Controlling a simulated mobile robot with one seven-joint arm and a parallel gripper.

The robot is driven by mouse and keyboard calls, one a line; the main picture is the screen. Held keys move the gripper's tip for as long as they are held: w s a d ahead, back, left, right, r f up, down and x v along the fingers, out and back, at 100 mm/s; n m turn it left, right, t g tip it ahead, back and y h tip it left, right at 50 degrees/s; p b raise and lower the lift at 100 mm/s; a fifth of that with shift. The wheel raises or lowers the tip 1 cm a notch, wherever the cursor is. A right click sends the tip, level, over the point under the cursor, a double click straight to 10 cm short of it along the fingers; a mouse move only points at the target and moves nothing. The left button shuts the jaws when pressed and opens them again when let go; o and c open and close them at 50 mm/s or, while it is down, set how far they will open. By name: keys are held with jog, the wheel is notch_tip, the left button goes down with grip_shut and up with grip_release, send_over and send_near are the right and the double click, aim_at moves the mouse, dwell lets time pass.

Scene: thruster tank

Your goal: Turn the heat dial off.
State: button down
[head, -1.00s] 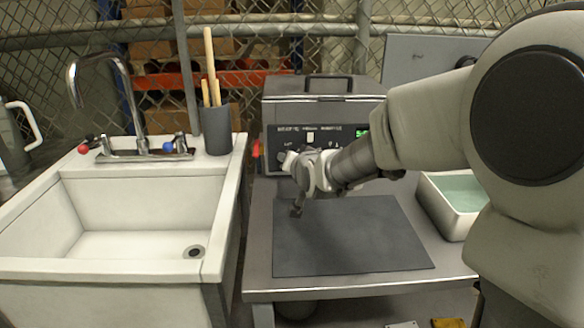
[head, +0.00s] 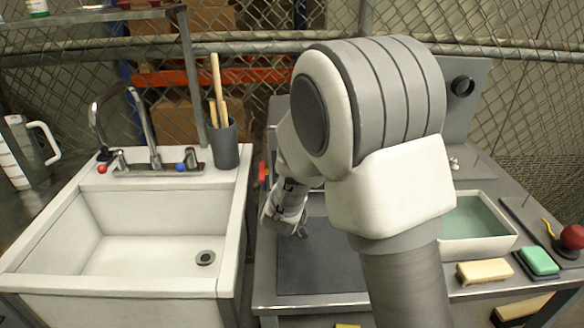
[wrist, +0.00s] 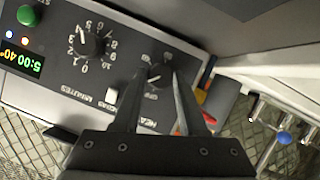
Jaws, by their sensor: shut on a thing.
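In the wrist view the black heat dial (wrist: 158,76) sits on the dark control panel (wrist: 45,75), which shows upside down. My gripper (wrist: 160,70) has its two fingers on either side of this dial and is shut on it. The fingers cover part of the dial and its scale, so I cannot tell its exact setting. The lettering beside it is partly hidden. In the head view my arm hides the panel and the fingertips.
A second dial marked minutes (wrist: 90,44), a green button (wrist: 28,15) and a lit display (wrist: 22,63) share the panel. In the head view the sink (head: 150,205) is at left, a dark mat (head: 320,265) below, and a tub (head: 480,235) at right.

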jog(key=n+h+p, duration=0.1)
jog(key=p, duration=0.1)
jog(key=n+h+p, duration=0.1)
jog(key=n+p, duration=0.1)
jog(key=p, duration=0.1)
jog(key=shift+a+r, duration=0.15)
jog(key=shift+a, duration=0.05)
jog(key=shift+f+n+t+h+p, duration=0.25)
jog(key=shift+n+t+h+p, duration=0.35)
jog(key=shift+n+h+p, duration=0.65)
jog(key=shift+n+y, duration=0.25)
jog(key=shift+n, duration=0.2)
jog(key=shift+c, duration=2.2)
grip_release()
jog(key=p+v, duration=0.1)
jog(key=v, duration=1.6)
jog(key=shift+s+a, duration=0.15)
jog(key=shift+s, duration=0.05)
jog(key=shift+w+f, duration=0.1)
